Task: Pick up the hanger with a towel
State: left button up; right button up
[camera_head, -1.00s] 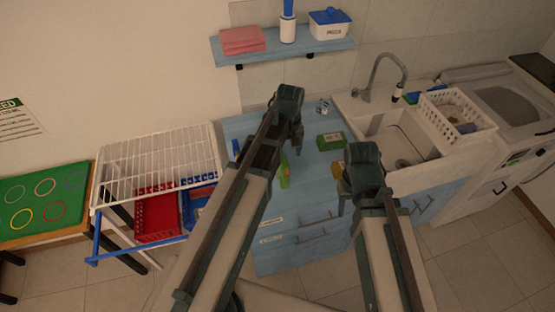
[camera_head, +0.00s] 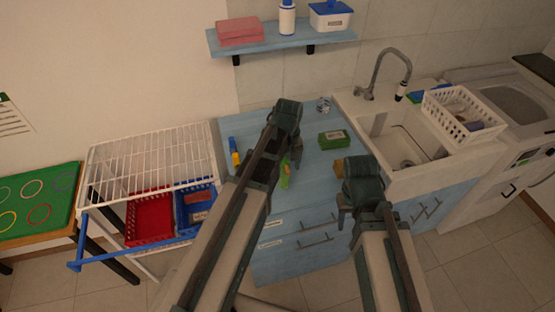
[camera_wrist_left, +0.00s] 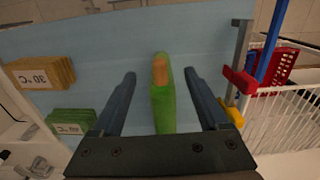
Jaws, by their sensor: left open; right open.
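I cannot make out a hanger with a towel in either view. My left gripper (camera_head: 292,158) is over the blue countertop (camera_head: 312,185) in the head view. In the left wrist view it is open (camera_wrist_left: 158,74), with a green item with an orange tip (camera_wrist_left: 163,100) lying in line with the gap between its fingers. Whether the fingers are level with that item cannot be told. The green item also shows in the head view (camera_head: 285,178), partly hidden by my left arm. My right gripper (camera_head: 343,208) is open near the counter's front edge.
A white wire rack (camera_head: 150,160) with a blue front bar (camera_head: 135,258) stands left, over red (camera_head: 150,215) and blue baskets (camera_head: 194,215). A green box (camera_head: 334,139) lies on the counter. A sink (camera_head: 400,150) with a white basket (camera_head: 463,112) is right. A wall shelf (camera_head: 280,40) holds several items.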

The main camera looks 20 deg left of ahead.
pick_arm(q)
notch_tip(320, 180, down, 4)
jog(key=b, duration=0.2)
jog(key=shift+r+b, duration=0.2)
jog(key=shift+b, duration=0.15)
jog(key=shift+s, duration=0.1)
grip_shut()
